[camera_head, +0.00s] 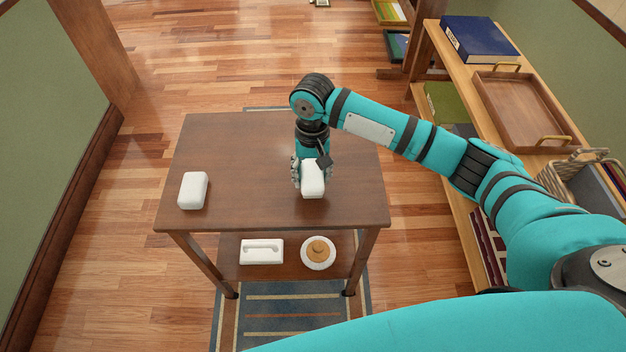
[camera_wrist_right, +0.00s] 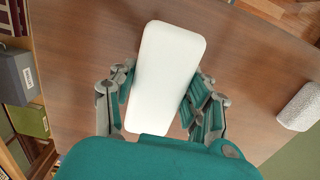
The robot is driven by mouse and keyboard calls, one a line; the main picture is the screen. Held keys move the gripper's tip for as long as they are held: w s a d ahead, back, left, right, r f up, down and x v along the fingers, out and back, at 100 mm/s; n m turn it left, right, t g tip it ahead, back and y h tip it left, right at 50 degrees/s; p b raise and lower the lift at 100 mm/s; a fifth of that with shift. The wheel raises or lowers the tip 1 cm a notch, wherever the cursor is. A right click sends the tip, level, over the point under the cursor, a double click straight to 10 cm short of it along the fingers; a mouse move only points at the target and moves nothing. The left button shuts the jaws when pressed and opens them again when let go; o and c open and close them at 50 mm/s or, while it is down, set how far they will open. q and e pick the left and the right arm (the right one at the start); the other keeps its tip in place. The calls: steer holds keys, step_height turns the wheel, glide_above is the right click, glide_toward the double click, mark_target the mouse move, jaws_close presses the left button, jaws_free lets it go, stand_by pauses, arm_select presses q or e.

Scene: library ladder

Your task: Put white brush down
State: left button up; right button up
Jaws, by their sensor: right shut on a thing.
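The white brush (camera_head: 313,181) is a smooth white block with rounded corners, over the right half of the brown wooden table (camera_head: 240,150). My right gripper (camera_head: 310,168) points down and is shut on it. In the right wrist view the white brush (camera_wrist_right: 165,75) sits between the fingers of the right gripper (camera_wrist_right: 160,105), long side running away from the palm. I cannot tell whether its underside touches the tabletop. My left gripper is not in view.
Another white block (camera_head: 193,190) lies at the table's left; the tabletop between is clear. The lower shelf holds a white handled item (camera_head: 262,251) and a round white-and-tan item (camera_head: 318,252). A bookcase (camera_head: 455,60) with a wooden tray (camera_head: 530,105) stands at right.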

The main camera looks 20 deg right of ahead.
mark_target(313, 168)
steer(key=shift+d+f, duration=0.15)
steer(key=shift+f, duration=1.65)
steer(key=o, duration=1)
steer(key=shift+f, duration=0.1)
steer(key=r, duration=1.2)
steer(key=shift+w+d+r, duration=0.1)
steer(key=shift+w+r, duration=0.05)
steer(key=shift+w, duration=0.25)
